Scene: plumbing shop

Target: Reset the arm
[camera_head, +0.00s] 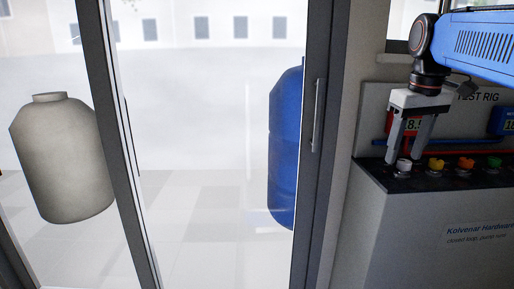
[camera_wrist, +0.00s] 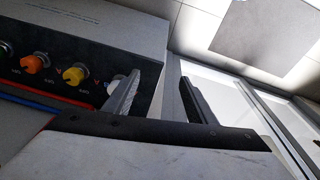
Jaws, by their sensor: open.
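My gripper (camera_head: 408,151) hangs at the right of the head view, fingers pointing down, over the left end of the test rig (camera_head: 420,225). It is open with nothing visible between the fingers. The left finger there overlaps a white knob (camera_wrist: 114,87) at the end of the rig's row. The white knob (camera_head: 403,166) also shows just below the fingertips in the head view; I cannot tell whether they touch.
The rig carries a yellow knob (camera_head: 436,164), an orange knob (camera_head: 466,163) and a green knob (camera_head: 494,162) in a row. A red gauge (camera_head: 412,124) stands behind my gripper. A glass door frame (camera_head: 322,150) is to the left, with a beige tank (camera_head: 62,160) and a blue tank (camera_head: 285,150) beyond.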

